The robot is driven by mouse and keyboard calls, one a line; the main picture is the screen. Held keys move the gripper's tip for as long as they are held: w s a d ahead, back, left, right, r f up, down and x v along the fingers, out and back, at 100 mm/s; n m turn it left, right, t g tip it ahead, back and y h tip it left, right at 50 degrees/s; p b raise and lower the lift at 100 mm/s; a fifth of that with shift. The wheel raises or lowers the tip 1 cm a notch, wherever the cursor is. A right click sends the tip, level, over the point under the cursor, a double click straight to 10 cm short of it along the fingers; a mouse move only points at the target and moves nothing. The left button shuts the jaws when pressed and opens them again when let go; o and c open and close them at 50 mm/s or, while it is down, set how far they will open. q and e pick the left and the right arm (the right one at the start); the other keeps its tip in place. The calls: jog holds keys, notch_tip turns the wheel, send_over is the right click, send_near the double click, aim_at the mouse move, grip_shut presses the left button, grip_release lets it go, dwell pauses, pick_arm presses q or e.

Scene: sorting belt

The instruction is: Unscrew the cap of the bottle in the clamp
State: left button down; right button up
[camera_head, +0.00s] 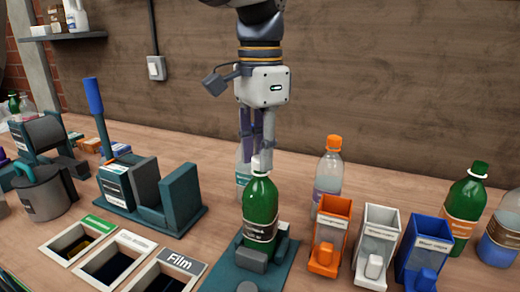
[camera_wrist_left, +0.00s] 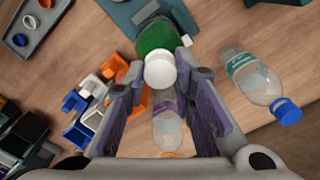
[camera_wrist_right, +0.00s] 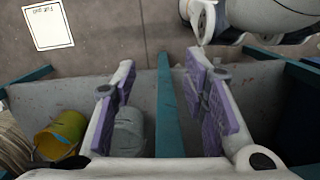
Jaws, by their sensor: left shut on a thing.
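A green bottle (camera_head: 262,205) with a dark label stands upright in the teal and grey clamp (camera_head: 245,272). My left gripper (camera_head: 258,158) comes straight down from above and is shut on the bottle's white cap, which its fingers partly hide in the head view. In the left wrist view the round white cap (camera_wrist_left: 160,70) sits between the fingertips, with the green bottle (camera_wrist_left: 156,37) behind it. My right gripper (camera_wrist_right: 162,62) is open and empty; it shows only in the right wrist view, apart from the bottle.
Orange (camera_head: 331,222), white (camera_head: 378,235) and blue (camera_head: 424,246) holders stand right of the clamp. A clear bottle with an orange cap (camera_head: 328,180) stands behind them. Another green bottle (camera_head: 465,205) is at the right. Slots, one labelled Film (camera_head: 180,263), lie left.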

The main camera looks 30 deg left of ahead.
pick_arm(q)
jog(key=shift+n, duration=1)
jog(key=n, duration=0.4)
jog(key=shift+n, duration=0.6)
